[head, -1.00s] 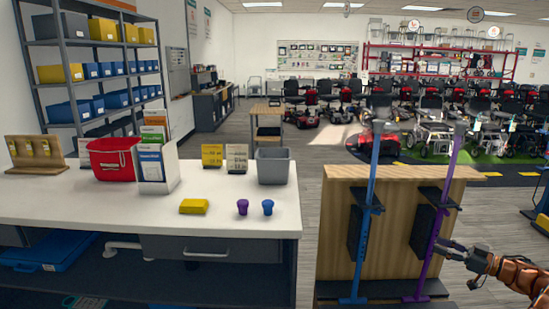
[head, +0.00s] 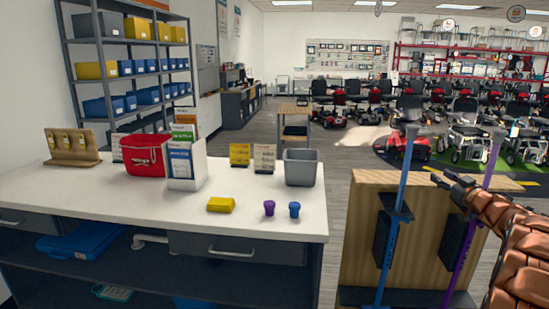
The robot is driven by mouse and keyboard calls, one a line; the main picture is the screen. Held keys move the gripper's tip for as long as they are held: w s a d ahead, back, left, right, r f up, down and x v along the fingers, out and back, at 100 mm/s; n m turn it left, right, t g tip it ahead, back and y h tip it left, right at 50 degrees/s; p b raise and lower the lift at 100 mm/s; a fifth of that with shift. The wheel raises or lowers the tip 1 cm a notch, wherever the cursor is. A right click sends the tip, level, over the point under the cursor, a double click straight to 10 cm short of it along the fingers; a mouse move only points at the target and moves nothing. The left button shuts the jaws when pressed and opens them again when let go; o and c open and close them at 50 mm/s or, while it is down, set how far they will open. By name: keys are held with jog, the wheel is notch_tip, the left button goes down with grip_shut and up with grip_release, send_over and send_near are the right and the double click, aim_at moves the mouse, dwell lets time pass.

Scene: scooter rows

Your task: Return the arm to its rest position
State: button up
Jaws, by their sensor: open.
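My gripper (head: 443,182) is raised at the right of the head view, in front of the wooden stand's upper edge. Its dark fingers are open with nothing seen between them, and my brown arm runs down to the lower right corner. The wooden stand (head: 362,235) holds a blue cane (head: 403,185) and a purple cane (head: 464,258), both upright. My arm hides the middle of the purple cane and part of the stand's right side.
Scooters (head: 412,118) stand behind, with open floor between.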

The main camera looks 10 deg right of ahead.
jog(key=a+r+m+g+h, duration=0.5)
jog(key=a+h, duration=0.1)
jog(key=a, duration=0.6)
jog(key=s+a+f+g+y+p, duration=0.1)
jog(key=s+a+f+g, duration=0.25)
jog(key=s+a, duration=0.55)
jog(key=s+a+f+g+y, duration=0.1)
jog(key=s+a+f+g, duration=0.25)
jog(key=s+a, duration=0.6)
jog(key=s+a+f+g+y+p, duration=0.1)
jog(key=s+a+f+g, duration=0.3)
jog(key=s+a, duration=0.45)
jog(key=s+a+f+n+g+y, duration=0.1)
jog(key=s+a+f+g, duration=0.1)
jog(key=s+a, duration=0.5)
jog(key=s+a+f+n+g+y, duration=0.1)
jog(key=s+a, duration=0.6)
jog(key=s, duration=0.7)
notch_tip(320, 180, down, 2)
jog(key=shift+s+a+f+n+g+y+p, duration=0.15)
jog(key=shift+s+n+g+y+p, duration=0.25)
jog(key=shift+g+y, duration=0.3)
